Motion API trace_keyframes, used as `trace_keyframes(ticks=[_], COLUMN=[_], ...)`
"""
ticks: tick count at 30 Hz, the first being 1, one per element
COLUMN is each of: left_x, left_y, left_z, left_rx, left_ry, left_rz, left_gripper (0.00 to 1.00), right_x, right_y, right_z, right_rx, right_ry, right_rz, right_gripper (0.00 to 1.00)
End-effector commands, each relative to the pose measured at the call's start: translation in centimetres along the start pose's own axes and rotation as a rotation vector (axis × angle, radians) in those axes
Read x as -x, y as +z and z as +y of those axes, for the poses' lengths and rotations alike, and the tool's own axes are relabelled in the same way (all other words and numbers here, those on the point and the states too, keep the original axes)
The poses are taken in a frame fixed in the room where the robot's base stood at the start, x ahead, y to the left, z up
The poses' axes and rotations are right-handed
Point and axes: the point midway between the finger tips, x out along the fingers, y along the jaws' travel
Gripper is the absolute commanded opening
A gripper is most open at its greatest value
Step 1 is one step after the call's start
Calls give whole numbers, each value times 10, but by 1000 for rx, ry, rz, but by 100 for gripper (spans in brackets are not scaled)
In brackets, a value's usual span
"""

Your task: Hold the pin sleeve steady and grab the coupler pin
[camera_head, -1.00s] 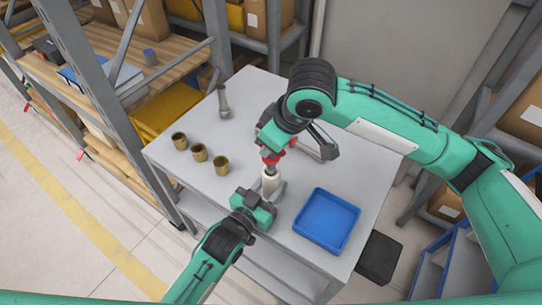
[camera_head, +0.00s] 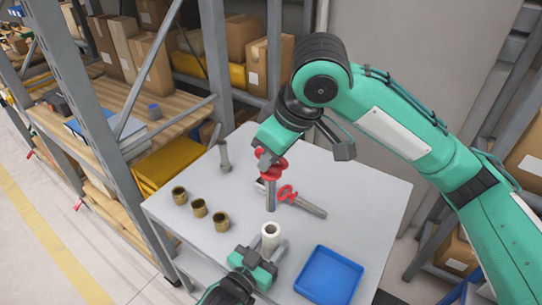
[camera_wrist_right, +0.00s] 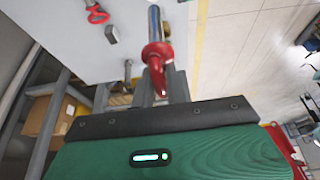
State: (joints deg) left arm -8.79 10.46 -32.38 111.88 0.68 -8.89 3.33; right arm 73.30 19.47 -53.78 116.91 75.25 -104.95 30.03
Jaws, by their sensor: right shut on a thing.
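My right gripper (camera_head: 266,157) is shut on the red head of the coupler pin (camera_head: 271,195), whose grey metal shaft hangs down above the table. In the right wrist view the pin (camera_wrist_right: 156,52) shows its red collar and shaft beyond the fingers. The white pin sleeve (camera_head: 271,236) stands upright on the table, its open top visible, below and apart from the pin's tip. My left gripper (camera_head: 262,254) is at the sleeve with a finger on either side. Whether its fingers press on the sleeve is unclear.
Another red-handled pin (camera_head: 308,206) lies behind the sleeve. Several brass-coloured cups (camera_head: 200,208) stand at the left, and a grey metal part (camera_head: 224,157) at the back. A blue tray (camera_head: 328,275) lies at the front right. Shelving (camera_head: 145,90) borders the table's left.

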Motion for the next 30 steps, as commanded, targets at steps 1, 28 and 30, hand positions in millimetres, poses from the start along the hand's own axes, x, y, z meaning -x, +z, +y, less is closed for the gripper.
trace_keyframes(ticks=[1, 28, 30], left_x=[0, 86, 96], left_y=[0, 1, 1], left_z=[0, 0, 0], left_rx=[0, 1, 0], left_ry=[0, 1, 1], left_rz=[0, -3, -2], left_gripper=[54, 62, 62], right_x=[0, 0, 0], right_y=[0, 0, 0], right_z=[0, 0, 0], right_rx=[0, 0, 0], right_ry=[0, 0, 0], right_rz=[1, 1, 1], right_gripper=[0, 0, 0])
